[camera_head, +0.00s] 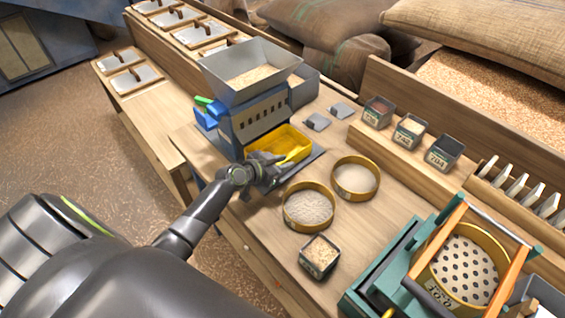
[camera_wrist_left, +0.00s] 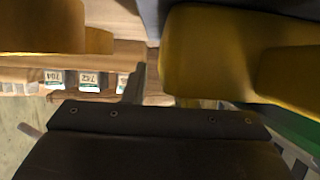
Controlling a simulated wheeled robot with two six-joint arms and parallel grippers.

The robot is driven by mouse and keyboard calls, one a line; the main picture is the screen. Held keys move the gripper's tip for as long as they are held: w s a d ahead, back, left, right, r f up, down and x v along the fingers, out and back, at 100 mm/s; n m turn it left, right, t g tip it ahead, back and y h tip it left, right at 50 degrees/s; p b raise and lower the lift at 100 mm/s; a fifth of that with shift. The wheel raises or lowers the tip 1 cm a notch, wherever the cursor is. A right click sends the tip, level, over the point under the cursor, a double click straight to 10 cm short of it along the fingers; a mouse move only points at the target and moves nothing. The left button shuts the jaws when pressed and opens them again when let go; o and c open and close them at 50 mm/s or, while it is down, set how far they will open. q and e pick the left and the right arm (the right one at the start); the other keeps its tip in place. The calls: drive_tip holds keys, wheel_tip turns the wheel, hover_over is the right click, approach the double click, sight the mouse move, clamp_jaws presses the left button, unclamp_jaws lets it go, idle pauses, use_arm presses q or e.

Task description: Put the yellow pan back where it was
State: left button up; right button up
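The yellow pan (camera_head: 286,146) sits at the foot of a blue-and-grey machine (camera_head: 262,112), under its grey hopper, on the wooden bench. My left gripper (camera_head: 268,177) is at the pan's near side, close to or touching it. In the left wrist view a yellow body, apparently the pan (camera_wrist_left: 205,55), fills the upper right, close to the gripper. One finger (camera_wrist_left: 135,84) shows left of it; the other finger is not clearly seen. Whether the gripper holds the pan cannot be made out. My right gripper is not in view.
Two round sieves (camera_head: 309,206) (camera_head: 355,179) and a small grain box (camera_head: 320,256) stand right of my left gripper. Labelled tins (camera_head: 408,132) line the back. A teal frame with a perforated drum (camera_head: 463,268) stands at the lower right. Bare bench lies between.

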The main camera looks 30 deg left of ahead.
use_arm(q)
drive_tip(key=shift+a+r, duration=0.1)
drive_tip(key=shift+r, duration=0.1)
drive_tip(key=shift+s+a, duration=0.15)
drive_tip(key=shift+s, duration=0.25)
drive_tip(key=v, duration=1.1)
